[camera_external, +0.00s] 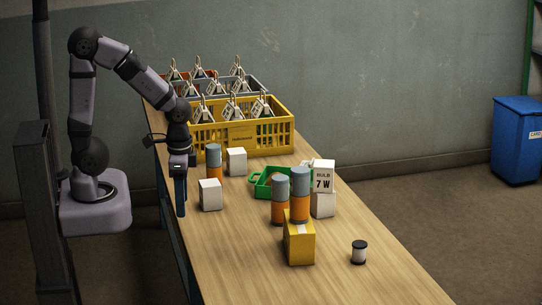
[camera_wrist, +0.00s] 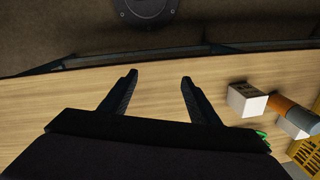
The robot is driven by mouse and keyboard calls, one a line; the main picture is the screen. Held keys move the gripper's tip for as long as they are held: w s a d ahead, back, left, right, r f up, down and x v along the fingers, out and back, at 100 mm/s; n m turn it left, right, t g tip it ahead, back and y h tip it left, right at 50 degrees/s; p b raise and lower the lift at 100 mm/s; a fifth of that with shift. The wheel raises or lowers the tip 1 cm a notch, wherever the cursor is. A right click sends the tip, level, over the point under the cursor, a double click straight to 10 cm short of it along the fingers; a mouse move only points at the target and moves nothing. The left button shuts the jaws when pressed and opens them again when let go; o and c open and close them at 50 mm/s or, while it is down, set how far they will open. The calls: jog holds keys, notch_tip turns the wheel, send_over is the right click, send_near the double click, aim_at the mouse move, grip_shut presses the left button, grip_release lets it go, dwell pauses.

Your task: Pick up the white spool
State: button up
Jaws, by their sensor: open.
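The white spool (camera_external: 359,252) stands upright near the front right of the table, with dark ends and a pale middle. It is apart from the yellow box to its left. My gripper (camera_external: 181,205) points down at the left edge of the table, far to the left of the spool. In the wrist view my gripper (camera_wrist: 159,80) is open, with nothing between its two dark fingers. The spool does not show in the wrist view.
A yellow box (camera_external: 298,247) carries an orange and grey cylinder (camera_external: 300,195). White boxes (camera_external: 210,195), a green basket (camera_external: 265,187) and a yellow crate (camera_external: 245,139) stand further back. Bare table (camera_external: 235,265) lies at the front left.

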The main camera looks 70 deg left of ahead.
jog(key=w+r+m+t+y+b, duration=0.1)
jog(key=w+r+m+y, duration=0.15)
jog(key=w+m, duration=0.5)
jog(key=w+r+m+t+y+b, duration=0.1)
jog(key=w+r+m+y, duration=0.15)
jog(key=w+m, duration=0.45)
jog(key=w+d+r+m+t+y+b, duration=0.1)
jog(key=w+d+r+m+t+y, duration=0.2)
jog(key=w, duration=0.4)
jog(key=w+d+r+m+t+y+b, duration=0.1)
jog(key=w+d+r+m+t, duration=0.3)
jog(key=w, duration=0.3)
jog(key=w+d+m+t+h+b, duration=0.2)
jog(key=d+m, duration=0.3)
jog(key=d, duration=0.7)
jog(key=w+d+m+t+h+b, duration=0.1)
jog(key=w+d+m+t+b, duration=0.2)
jog(key=d, duration=0.9)
jog(key=w+a+f+n+y+b, duration=0.1)
jog(key=a+f+b, duration=0.2)
jog(key=f+b, duration=0.3)
jog(key=w+a+f+n+t+y+b, duration=0.1)
jog(key=a+f+b, duration=0.1)
jog(key=f+b, duration=0.5)
notch_tip(320, 180, down, 2)
jog(key=shift+a+f+y, duration=0.1)
jog(key=shift+a+y, duration=0.3)
jog(key=shift+s+n, duration=0.1)
jog(key=shift+n, duration=0.15)
